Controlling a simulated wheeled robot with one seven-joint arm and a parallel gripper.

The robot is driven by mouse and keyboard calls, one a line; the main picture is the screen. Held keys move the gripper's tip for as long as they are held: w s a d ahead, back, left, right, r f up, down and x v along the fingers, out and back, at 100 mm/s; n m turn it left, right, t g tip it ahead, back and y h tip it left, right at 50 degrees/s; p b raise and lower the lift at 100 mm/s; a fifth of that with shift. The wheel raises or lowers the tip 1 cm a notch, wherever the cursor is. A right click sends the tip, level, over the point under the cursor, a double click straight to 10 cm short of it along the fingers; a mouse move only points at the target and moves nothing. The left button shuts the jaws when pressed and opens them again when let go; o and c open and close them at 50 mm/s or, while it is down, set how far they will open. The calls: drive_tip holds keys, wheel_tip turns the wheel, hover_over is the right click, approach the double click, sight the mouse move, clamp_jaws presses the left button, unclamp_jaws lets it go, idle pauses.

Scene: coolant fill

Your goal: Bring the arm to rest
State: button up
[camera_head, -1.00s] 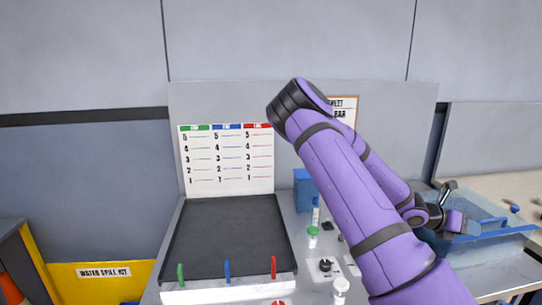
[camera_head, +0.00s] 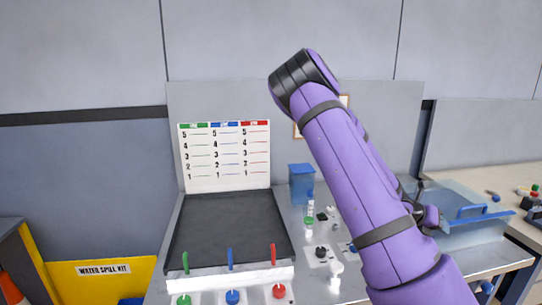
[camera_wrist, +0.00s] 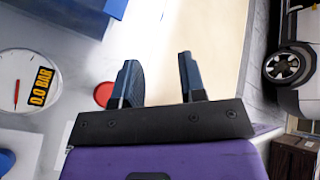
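My purple arm crosses the right half of the head view, raised high and folded at the elbow. My gripper shows in the wrist view (camera_wrist: 158,82), its two dark fingers apart with nothing between them. In the head view the gripper is mostly hidden behind my arm, near the blue-edged clear tray (camera_head: 465,232) on the right.
A bench holds a dark panel (camera_head: 228,228) with green, blue and red levers and matching knobs. A numbered chart (camera_head: 228,157) stands behind it. A blue container (camera_head: 301,183) stands right of the panel. The wrist view shows a gauge (camera_wrist: 28,80) reading 0.0 BAR and a vehicle wheel (camera_wrist: 288,67).

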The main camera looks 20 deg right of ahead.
drive_tip(key=w+a+n+t+y, duration=0.5)
drive_tip(key=w+a+n+t, duration=0.1)
drive_tip(key=w+a+n, duration=0.4)
drive_tip(key=w+a+r+n+t+y, duration=0.1)
drive_tip(key=a+r+n+t+y, duration=0.15)
drive_tip(key=a+r+n, duration=0.45)
drive_tip(key=a+r+n+t+y, duration=0.1)
drive_tip(key=a+r+n+y, duration=0.4)
drive_tip(key=a, duration=0.4)
drive_tip(key=s+a+r+n, duration=0.6)
drive_tip(key=a+r+n, duration=0.25)
drive_tip(key=n, duration=0.45)
drive_tip(key=s+a+r+n, duration=0.2)
drive_tip(key=s+n, duration=0.4)
drive_tip(key=s, duration=0.1)
drive_tip(key=s+a+r+n+h, duration=0.1)
drive_tip(key=s+a+r+n, duration=0.2)
drive_tip(key=s+n, duration=0.3)
drive_tip(key=shift+s+r+n+g, duration=0.35)
drive_tip(key=shift+s+n, duration=0.05)
drive_tip(key=shift+n, duration=0.2)
drive_tip(key=shift+o, duration=0.4)
drive_tip(key=shift+h, duration=0.25)
